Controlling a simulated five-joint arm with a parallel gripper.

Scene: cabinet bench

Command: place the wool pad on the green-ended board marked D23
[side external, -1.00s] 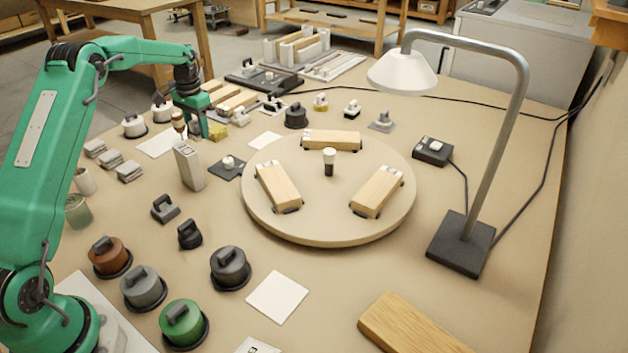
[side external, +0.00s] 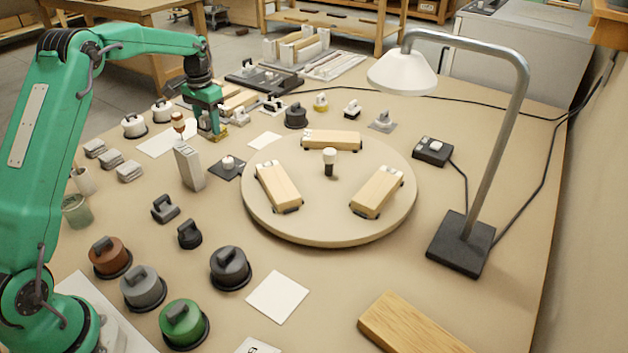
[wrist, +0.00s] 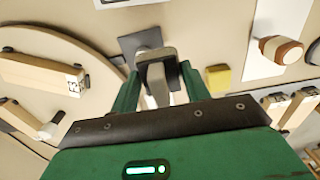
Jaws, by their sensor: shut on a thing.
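My gripper (wrist: 158,88) is shut on a small grey block with a dark handle, which I take for the wool pad (wrist: 156,58). In the side view my gripper (side external: 212,130) hangs over the back left of the bench, and its load is mostly hidden. Three pale wooden boards lie on the round turntable: one at the back (side external: 332,140), one at the left (side external: 278,187) and one at the right (side external: 378,192). One board's end mark shows in the wrist view (wrist: 72,82), but I cannot read it surely. No green end is clear on any board.
The round turntable (side external: 330,228) has a small post (side external: 330,160) at its centre. A yellow block (wrist: 218,77) is beside the gripper. A lamp (side external: 460,240) stands right.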

